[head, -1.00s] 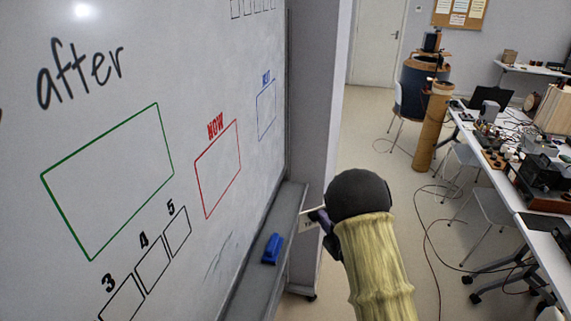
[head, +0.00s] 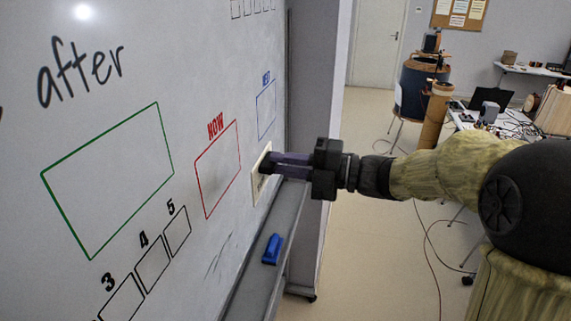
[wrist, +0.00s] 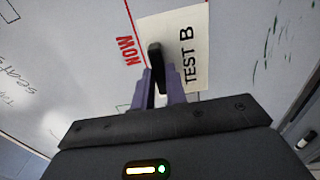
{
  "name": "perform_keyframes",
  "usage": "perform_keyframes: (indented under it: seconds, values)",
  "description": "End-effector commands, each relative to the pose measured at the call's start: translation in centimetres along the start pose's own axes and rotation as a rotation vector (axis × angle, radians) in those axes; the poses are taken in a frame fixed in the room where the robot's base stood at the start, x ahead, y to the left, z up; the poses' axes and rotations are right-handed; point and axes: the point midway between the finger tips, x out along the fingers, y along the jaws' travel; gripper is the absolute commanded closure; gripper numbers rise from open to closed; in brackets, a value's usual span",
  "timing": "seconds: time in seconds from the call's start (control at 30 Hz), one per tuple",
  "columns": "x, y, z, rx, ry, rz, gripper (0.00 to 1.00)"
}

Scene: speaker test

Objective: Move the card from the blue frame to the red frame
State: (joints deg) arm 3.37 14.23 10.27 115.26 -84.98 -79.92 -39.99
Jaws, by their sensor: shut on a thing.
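My gripper (head: 274,164) is shut on a dark piece (wrist: 155,58) at the face of the cream card (head: 259,187). The card, marked "TEST B", also shows in the wrist view (wrist: 196,40). In the head view it is upright at the whiteboard, right of the red frame (head: 205,218) and below the blue frame (head: 258,125). I cannot tell whether it touches the board. Both frames look empty. Part of the red frame's outline and its "NOW" label (wrist: 128,50) show beside the card in the wrist view.
The whiteboard (head: 100,130) also has a green frame (head: 42,177) and numbered boxes. A blue eraser (head: 272,249) lies on the ledge (head: 245,290) below. A cluttered table (head: 510,125) stands at the back right. Cables lie on the floor.

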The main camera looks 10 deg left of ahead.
Motion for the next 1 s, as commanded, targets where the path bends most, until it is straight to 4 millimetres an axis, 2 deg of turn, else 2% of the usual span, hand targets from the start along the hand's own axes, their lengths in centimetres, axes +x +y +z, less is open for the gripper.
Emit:
perform_keyframes:
  seconds: [0.47,1.0]
  values:
    - [0.6,0.0,0.1,0.001,0.000,0.002,1.00]
    - [4.0,0.0,0.1,0.001,-0.001,0.002,1.00]
